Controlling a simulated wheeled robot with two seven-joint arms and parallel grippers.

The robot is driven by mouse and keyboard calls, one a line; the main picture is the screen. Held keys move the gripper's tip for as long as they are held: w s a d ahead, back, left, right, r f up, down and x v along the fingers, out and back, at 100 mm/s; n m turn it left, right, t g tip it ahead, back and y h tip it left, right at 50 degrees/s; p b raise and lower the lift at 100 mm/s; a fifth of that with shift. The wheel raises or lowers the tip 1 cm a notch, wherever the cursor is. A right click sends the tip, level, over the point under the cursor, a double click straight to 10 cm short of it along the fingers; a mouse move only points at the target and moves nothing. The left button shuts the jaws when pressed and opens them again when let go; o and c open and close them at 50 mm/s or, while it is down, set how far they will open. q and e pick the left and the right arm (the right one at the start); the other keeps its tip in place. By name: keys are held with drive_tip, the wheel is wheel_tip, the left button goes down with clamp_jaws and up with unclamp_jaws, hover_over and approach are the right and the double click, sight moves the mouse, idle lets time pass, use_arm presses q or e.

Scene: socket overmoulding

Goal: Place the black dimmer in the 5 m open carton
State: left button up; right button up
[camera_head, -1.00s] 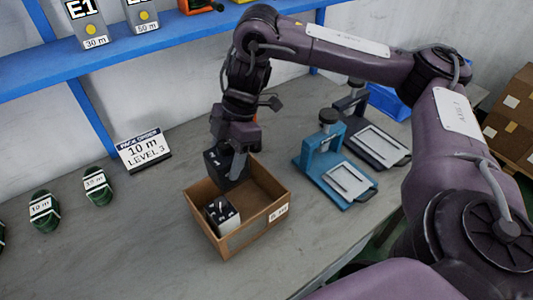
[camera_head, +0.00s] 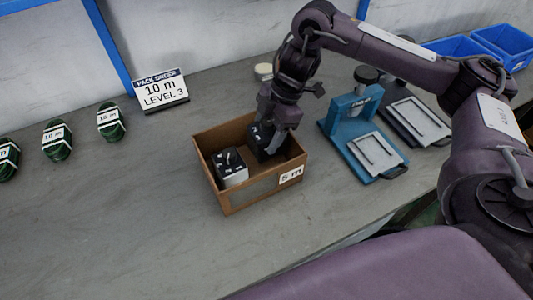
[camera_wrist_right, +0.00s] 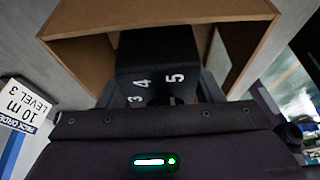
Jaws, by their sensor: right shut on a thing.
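The black dimmer (camera_head: 260,146) is a dark box with white digits on top. My right gripper (camera_head: 273,135) is shut on it and holds it inside the back right of the carton. The 5 m open carton (camera_head: 250,198) is brown, with a "5 m" label on its front. In the right wrist view the dimmer (camera_wrist_right: 155,62) sits between the fingers, with the carton wall (camera_wrist_right: 248,28) around it. Whether its underside touches the carton floor is hidden. A second box (camera_head: 230,168), black on top with light sides, stands in the carton's left part. My left gripper is not in view.
A blue press-like fixture (camera_head: 350,135) and a dark one (camera_head: 418,120) stand right of the carton. A "10 m LEVEL 3" sign (camera_head: 161,92) stands behind left. Several green coils (camera_head: 57,140) lie at the left. The table in front of the carton is clear.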

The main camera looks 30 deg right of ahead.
wheel_tip(320, 180, down, 5)
drive_tip(key=shift+a+f+b, duration=0.1)
drive_tip(key=shift+f+b, duration=0.1)
drive_tip(key=shift+b, duration=0.7)
drive_tip(key=shift+f, duration=0.25)
drive_tip(key=o, duration=1)
drive_tip(key=shift+f, duration=0.1)
drive_tip(key=p+v, duration=0.5)
drive_tip(key=v, duration=0.7)
